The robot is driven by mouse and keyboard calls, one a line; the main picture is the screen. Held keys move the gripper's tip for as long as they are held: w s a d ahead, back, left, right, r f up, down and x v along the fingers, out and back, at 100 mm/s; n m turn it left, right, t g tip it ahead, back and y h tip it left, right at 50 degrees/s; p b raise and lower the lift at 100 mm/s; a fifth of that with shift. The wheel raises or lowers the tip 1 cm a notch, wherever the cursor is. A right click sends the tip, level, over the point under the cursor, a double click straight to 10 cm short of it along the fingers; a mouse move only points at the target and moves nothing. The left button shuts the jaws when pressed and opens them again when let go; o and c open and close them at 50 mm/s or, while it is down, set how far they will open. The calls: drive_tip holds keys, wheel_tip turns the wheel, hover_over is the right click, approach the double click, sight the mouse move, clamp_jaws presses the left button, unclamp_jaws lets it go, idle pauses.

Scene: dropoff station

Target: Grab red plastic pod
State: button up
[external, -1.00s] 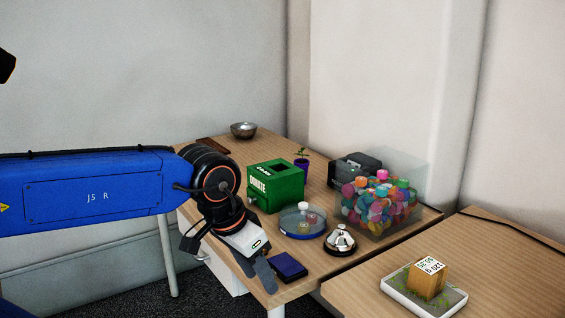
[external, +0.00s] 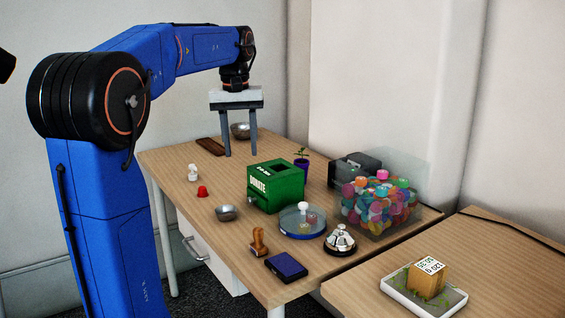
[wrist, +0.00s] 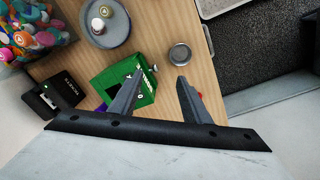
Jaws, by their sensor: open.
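A small red pod (external: 202,191) sits on the left part of the wooden table (external: 165,165), in front of a small white object (external: 193,172). My gripper (external: 241,154) points down over the back of the table, with its two fingers wide apart and nothing between them. It is behind and to the right of the red pod. In the wrist view my gripper (wrist: 161,78) is also open, with the green box partly behind its left finger. A bit of red shows beside the right finger there, mostly hidden by it.
A green donation box (external: 270,199), a metal bowl (external: 227,212), a wooden stamp (external: 259,243) and an ink pad (external: 286,266) stand nearby. A round blue tray (external: 300,232), a bell (external: 340,241) and a clear bin of colourful pods (external: 411,218) are at the right.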

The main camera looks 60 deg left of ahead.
drive_tip(key=s+a+n+h, duration=0.1)
drive_tip(key=s+a+n, duration=0.1)
drive_tip(key=a, duration=0.8)
drive_tip(key=s+a+n, duration=0.2)
drive_tip(key=a, duration=0.7)
hover_over(202, 186)
drive_tip(key=shift+g, duration=0.4)
wheel_tip(202, 186, down, 11)
drive_tip(key=shift+a+f, duration=0.1)
drive_tip(key=shift+f, duration=2.85)
clamp_jaws()
